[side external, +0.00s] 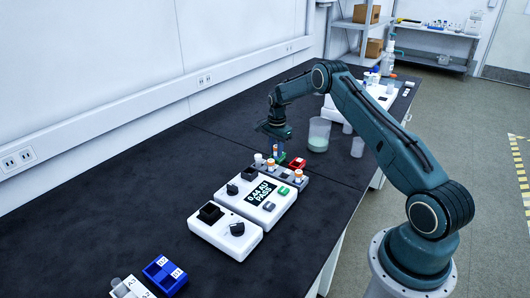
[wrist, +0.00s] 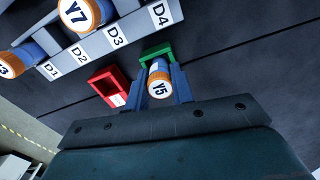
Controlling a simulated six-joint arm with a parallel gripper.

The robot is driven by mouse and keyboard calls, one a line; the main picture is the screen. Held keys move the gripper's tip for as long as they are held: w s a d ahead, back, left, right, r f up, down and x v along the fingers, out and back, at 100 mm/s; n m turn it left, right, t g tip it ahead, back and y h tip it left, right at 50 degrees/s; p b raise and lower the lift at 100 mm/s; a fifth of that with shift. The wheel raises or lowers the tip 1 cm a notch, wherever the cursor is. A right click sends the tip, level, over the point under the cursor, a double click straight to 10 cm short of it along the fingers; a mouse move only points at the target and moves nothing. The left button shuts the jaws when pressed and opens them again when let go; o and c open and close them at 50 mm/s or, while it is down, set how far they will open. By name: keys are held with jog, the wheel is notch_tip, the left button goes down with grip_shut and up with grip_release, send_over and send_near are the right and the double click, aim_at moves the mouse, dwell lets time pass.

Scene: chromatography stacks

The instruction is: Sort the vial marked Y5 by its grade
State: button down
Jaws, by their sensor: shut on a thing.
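The red tray (wrist: 110,86) lies to the left of the vial. In the side view my gripper (side external: 278,149) points down beside the red tray (side external: 297,163).
A rack labelled D1 to D4 (wrist: 118,38) holds the vial Y7 (wrist: 78,14) and another orange vial (wrist: 12,64). A white knobbed unit (side external: 222,232) stands in front of the analyser. A beaker (side external: 319,134) stands beyond my gripper. Blue (side external: 165,276) and white blocks sit at the near edge.

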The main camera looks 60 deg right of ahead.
dwell(0.3)
jog(key=c, duration=1.1)
grip_release()
jog(key=shift+r, duration=4)
